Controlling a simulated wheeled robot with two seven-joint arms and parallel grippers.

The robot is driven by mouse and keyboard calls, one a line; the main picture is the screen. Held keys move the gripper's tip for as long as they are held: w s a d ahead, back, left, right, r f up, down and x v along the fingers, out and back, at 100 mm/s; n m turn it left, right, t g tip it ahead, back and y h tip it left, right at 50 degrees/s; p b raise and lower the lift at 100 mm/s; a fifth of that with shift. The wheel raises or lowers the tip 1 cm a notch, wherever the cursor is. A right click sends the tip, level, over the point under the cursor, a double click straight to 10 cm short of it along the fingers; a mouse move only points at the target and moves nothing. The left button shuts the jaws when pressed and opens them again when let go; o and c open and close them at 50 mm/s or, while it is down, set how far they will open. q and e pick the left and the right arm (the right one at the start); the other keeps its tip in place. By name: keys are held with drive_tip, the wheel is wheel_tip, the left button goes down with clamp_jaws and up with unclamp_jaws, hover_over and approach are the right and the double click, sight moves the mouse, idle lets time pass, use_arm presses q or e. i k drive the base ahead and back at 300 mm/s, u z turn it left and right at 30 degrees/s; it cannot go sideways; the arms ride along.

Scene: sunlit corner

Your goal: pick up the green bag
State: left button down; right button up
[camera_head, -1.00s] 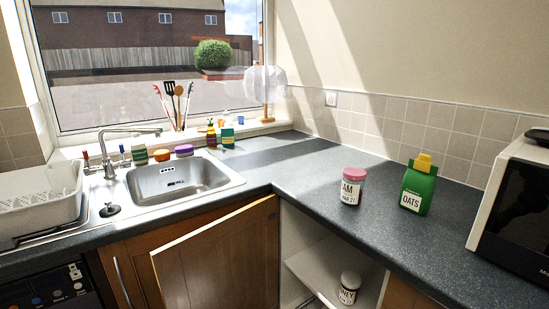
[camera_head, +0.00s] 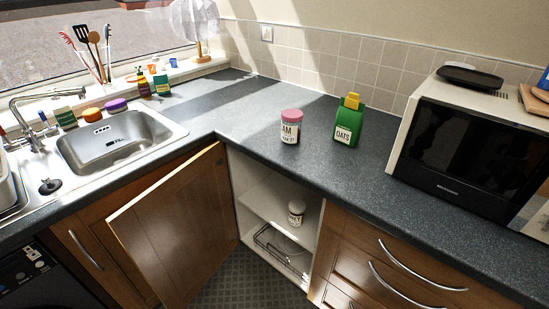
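The green bag (camera_head: 347,126) has a yellow clip on top and a white label reading OATS. It stands upright on the dark countertop (camera_head: 240,112), between a jar and the microwave. A pink-lidded jar (camera_head: 291,128) with a white label stands to its left, a short gap apart. Neither of my grippers shows in the head view.
The microwave (camera_head: 460,145) stands to the right of the bag, with a dark tray (camera_head: 470,77) on top. A cabinet door (camera_head: 172,232) hangs open below the counter corner. Another jar (camera_head: 296,212) sits on the shelf inside. The sink (camera_head: 115,140) is at left.

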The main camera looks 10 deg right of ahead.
sight(348, 122)
drive_tip(key=u, duration=1.75)
drive_tip(key=i, duration=1.05)
drive_tip(key=z, duration=3.05)
